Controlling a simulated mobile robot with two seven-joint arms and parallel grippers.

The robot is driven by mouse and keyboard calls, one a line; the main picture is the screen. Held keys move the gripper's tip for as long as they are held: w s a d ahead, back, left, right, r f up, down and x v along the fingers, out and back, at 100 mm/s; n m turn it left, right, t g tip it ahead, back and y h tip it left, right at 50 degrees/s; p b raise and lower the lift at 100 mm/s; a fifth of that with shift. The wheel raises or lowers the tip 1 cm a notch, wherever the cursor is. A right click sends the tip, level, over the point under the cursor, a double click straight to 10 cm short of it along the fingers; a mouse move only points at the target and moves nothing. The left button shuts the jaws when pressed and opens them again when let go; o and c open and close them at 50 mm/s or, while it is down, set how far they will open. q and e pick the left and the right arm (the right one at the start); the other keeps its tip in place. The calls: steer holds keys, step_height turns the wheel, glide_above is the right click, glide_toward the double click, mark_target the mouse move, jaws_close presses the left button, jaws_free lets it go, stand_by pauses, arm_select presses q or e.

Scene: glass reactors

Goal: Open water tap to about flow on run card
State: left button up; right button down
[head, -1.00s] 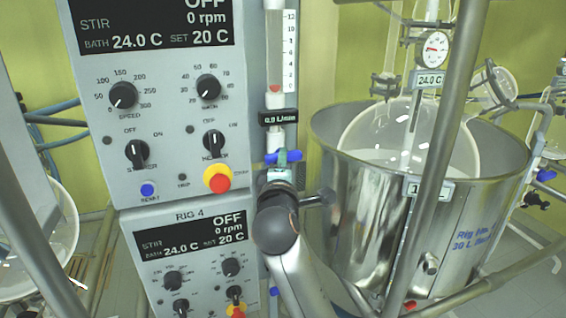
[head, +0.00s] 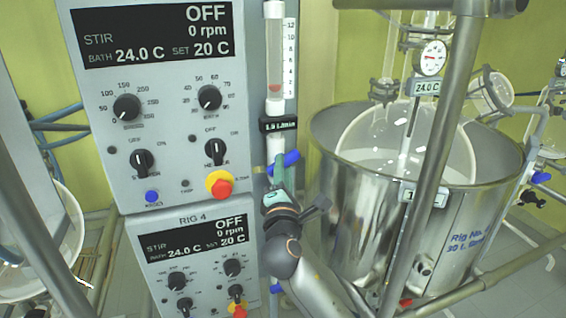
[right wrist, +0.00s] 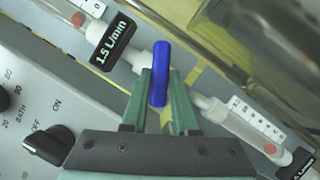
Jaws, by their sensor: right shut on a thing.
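The water tap's blue handle (head: 284,161) sits below the flow meter beside the control panels and is tilted, its right end higher. My right gripper (head: 281,172) is shut on this handle. In the right wrist view, the green fingers (right wrist: 160,98) stand on either side of the blue handle (right wrist: 161,62). The black flow display (right wrist: 113,43) reads 1.5 L/min. The flow tube (head: 275,55) above it has a red float low on its scale. No run card shows, and my left gripper is out of view.
The rig control panel (head: 175,170) stands close on the left with knobs and a red stop button (head: 220,185). A steel bath (head: 345,215) holding a glass vessel (head: 450,150) is close on the right, behind a metal post (head: 437,130).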

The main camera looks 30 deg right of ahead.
steer(key=n+t+y, duration=0.1)
steer(key=n, duration=0.3)
steer(key=n+t+y+p, duration=0.1)
steer(key=n+t+y, duration=0.1)
steer(key=n, duration=0.3)
steer(key=n+t+y+p, duration=0.1)
steer(key=n, duration=0.3)
steer(key=shift+d+f+n, duration=0.15)
steer(key=shift+d+n, duration=0.15)
steer(key=shift+d, duration=0.05)
steer(key=shift+s+n+t, duration=0.1)
steer(key=shift+n+t, duration=0.2)
steer(key=c, duration=0.7)
jaws_free()
